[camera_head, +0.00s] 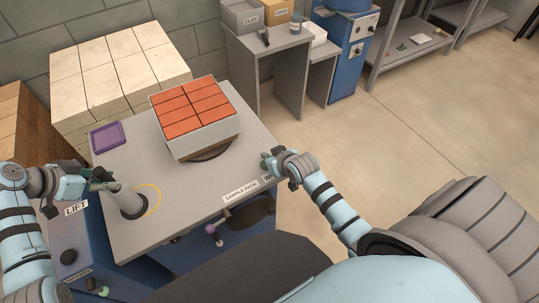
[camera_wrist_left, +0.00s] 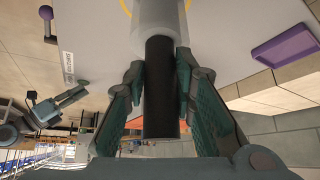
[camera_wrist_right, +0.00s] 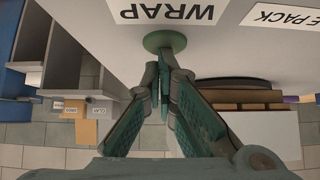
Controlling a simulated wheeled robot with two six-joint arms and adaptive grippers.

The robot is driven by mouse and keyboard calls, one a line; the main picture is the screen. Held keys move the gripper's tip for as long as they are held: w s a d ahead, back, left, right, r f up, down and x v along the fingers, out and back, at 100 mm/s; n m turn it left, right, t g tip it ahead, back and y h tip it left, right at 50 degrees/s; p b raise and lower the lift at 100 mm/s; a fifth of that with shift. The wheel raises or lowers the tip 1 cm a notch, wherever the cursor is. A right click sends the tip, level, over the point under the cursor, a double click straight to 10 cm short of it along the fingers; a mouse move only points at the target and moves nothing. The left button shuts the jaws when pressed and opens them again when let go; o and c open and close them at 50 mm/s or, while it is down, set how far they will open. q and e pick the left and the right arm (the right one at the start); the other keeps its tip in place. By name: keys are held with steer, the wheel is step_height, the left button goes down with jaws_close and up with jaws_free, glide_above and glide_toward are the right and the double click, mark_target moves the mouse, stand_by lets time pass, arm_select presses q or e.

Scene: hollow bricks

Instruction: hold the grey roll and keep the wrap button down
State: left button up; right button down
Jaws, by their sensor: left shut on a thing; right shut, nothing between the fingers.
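The green wrap button (camera_wrist_right: 165,40) sits by the WRAP label in the right wrist view. My right gripper (camera_wrist_right: 165,65) is shut and empty, its tips at the button, seemingly touching it; how far down the button is I cannot tell. In the head view this gripper (camera_head: 270,160) hides the button.
A pack of red-orange bricks with pale sides (camera_head: 197,112) stands on a dark round turntable (camera_head: 212,153). A purple tray (camera_head: 107,137) lies at the table's left back. Pale blocks (camera_head: 120,68) are stacked behind. The floor at right is open.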

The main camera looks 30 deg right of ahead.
steer(key=shift+s+f, duration=0.35)
steer(key=shift+f, duration=0.1)
arm_select(q)
steer(key=shift+w+d+f, duration=0.1)
steer(key=shift+w+d, duration=0.05)
arm_select(e)
step_height(320, 180, up, 5)
steer(key=shift+w, duration=0.15)
steer(key=v, duration=0.9)
steer(key=shift+r, duration=0.35)
arm_select(q)
steer(key=o, duration=1.1)
